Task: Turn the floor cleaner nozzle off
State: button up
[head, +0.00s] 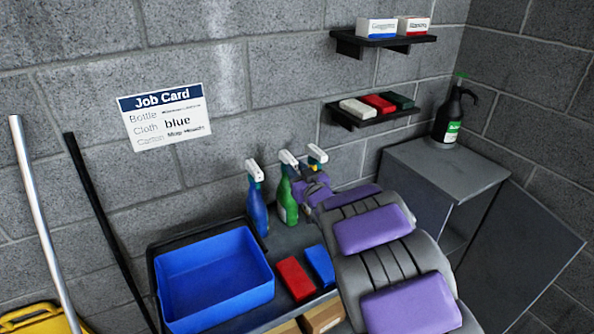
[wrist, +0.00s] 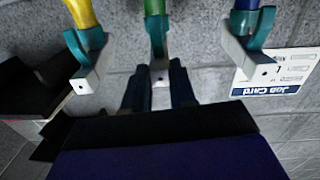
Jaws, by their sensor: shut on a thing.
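Three spray bottles with teal-and-white heads stand in a row on the cart: a blue bottle (head: 257,211), a green bottle (head: 287,205) and a yellow bottle, whose head (head: 317,154) shows while my arm hides most of its body. In the wrist view the picture is upside down, with the yellow bottle (wrist: 80,13), green bottle (wrist: 154,7) and blue bottle (wrist: 245,4). My gripper (wrist: 158,80) has its dark fingers on both sides of the green bottle's white nozzle (wrist: 160,97), shut on it. Which bottle is the floor cleaner cannot be read.
A blue tray (head: 218,318), a red cloth (head: 295,279) and a blue cloth (head: 320,265) are on the cart. A dark bottle (head: 447,122) stands on a grey cabinet (head: 470,172). Wall shelves hold cartons and blocks. A Job Card (head: 165,117) hangs left; poles lean left.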

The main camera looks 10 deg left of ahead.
jog(key=o, duration=0.6)
jog(key=shift+r, duration=0.1)
jog(key=shift+c, duration=0.2)
jog(key=shift+s, duration=0.1)
jog(key=p+v, duration=0.1)
jog(key=v, duration=0.6)
